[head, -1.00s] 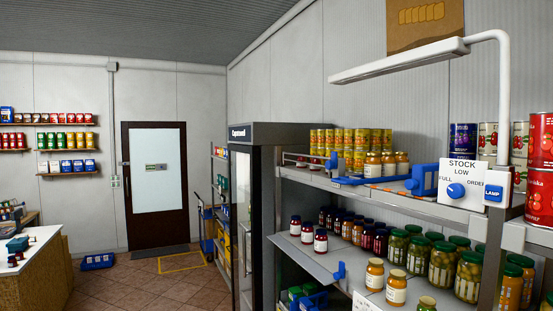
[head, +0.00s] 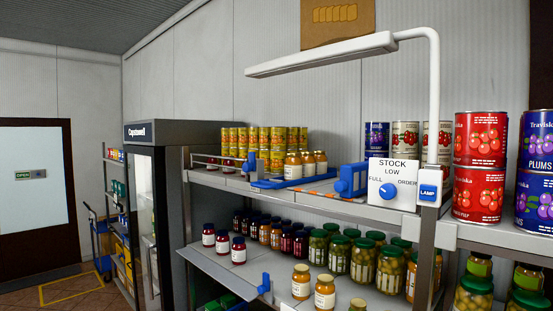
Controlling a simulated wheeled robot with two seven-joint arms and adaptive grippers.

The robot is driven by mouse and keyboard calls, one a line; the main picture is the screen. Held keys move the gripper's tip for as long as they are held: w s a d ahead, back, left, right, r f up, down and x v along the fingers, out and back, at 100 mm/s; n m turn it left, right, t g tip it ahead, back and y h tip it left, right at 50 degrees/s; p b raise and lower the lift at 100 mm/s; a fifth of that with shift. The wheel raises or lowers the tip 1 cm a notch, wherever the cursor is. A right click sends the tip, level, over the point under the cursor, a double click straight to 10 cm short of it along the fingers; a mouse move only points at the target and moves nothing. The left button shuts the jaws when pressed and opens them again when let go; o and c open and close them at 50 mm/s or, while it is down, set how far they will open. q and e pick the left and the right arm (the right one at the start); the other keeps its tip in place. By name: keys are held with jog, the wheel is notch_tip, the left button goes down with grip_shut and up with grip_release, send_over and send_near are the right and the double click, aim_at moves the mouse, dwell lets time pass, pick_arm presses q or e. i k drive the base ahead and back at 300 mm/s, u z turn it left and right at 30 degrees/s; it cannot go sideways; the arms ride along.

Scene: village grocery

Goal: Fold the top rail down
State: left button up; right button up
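A thin pale rail (head: 218,158) stands raised above the front edge at the left end of the top shelf (head: 232,182). Small dark-red jars and yellow cans stand behind it. A blue upright piece (head: 253,168) is at its right end. Neither of my grippers is in view.
A blue slide (head: 351,180) and a white stock dial box (head: 394,184) sit on the top shelf. A white lamp arm (head: 322,54) hangs above. Jars fill the lower shelf. A tall cooler (head: 150,135) stands to the left. Some floor (head: 75,285) shows at lower left.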

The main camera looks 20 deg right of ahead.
aim_at(247, 160)
jog(key=z, duration=0.2)
jog(key=i, duration=1.5)
jog(key=u, duration=0.85)
